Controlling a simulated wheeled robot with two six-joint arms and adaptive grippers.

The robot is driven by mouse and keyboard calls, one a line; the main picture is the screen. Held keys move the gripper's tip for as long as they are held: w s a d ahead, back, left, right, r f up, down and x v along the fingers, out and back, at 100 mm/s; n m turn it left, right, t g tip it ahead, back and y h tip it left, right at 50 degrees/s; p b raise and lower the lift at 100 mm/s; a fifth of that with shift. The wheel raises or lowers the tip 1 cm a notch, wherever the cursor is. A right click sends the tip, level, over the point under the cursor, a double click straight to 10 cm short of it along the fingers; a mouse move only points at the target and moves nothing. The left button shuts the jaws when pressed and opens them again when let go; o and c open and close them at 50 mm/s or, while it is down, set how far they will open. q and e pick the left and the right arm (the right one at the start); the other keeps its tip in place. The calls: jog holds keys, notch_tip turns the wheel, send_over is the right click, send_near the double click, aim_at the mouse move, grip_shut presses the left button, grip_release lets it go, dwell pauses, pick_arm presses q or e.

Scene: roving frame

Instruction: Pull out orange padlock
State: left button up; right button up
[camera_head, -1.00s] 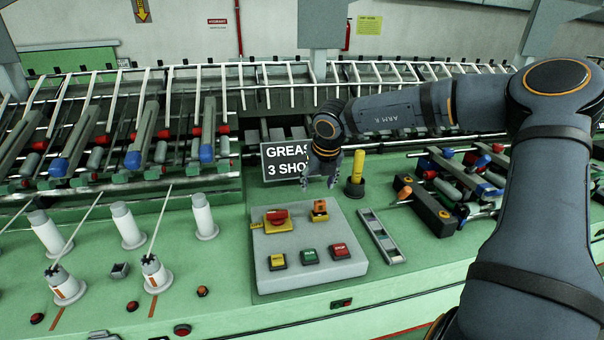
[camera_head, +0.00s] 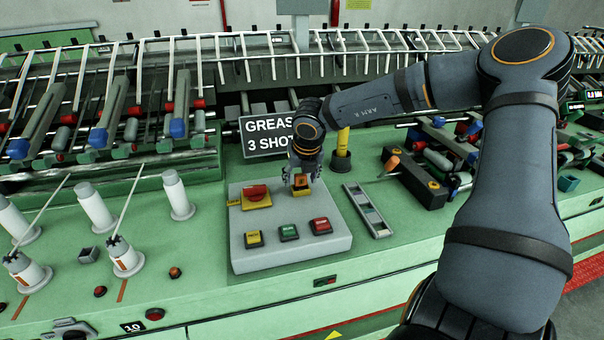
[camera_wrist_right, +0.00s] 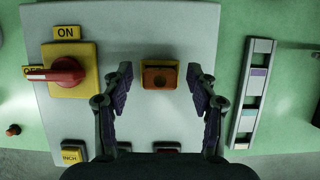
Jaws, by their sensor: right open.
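The orange padlock (camera_wrist_right: 159,78) sits on a small yellow block (camera_wrist_right: 160,63) on the grey control panel. It also shows in the head view (camera_head: 301,181), partly covered by my gripper. My right gripper (camera_wrist_right: 160,88) is open, with one finger on each side of the padlock and a gap to it on both sides. In the head view my right gripper (camera_head: 303,170) is over the padlock, pointing down. Whether the fingertips are level with it is hard to tell. My left gripper is not in view.
A red rotary switch (camera_wrist_right: 55,75) on a yellow plate is left of the padlock. Yellow, green (camera_head: 289,232) and red (camera_head: 321,226) buttons are in front. A compartmented strip (camera_head: 368,211) lies right of the panel (camera_head: 270,263). A yellow-handled tool (camera_head: 342,145) stands behind.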

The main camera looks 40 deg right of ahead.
aim_at(301, 174)
jog(key=shift+w, duration=0.1)
jog(key=shift+c, duration=1)
jog(key=shift+w+d+f, duration=0.1)
jog(key=shift+c, duration=1.4)
jog(key=c, duration=0.4)
grip_shut()
jog(key=shift+r, duration=1)
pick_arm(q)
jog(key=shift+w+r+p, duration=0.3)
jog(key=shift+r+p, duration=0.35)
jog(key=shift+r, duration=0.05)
pick_arm(e)
jog(key=shift+r, duration=1.35)
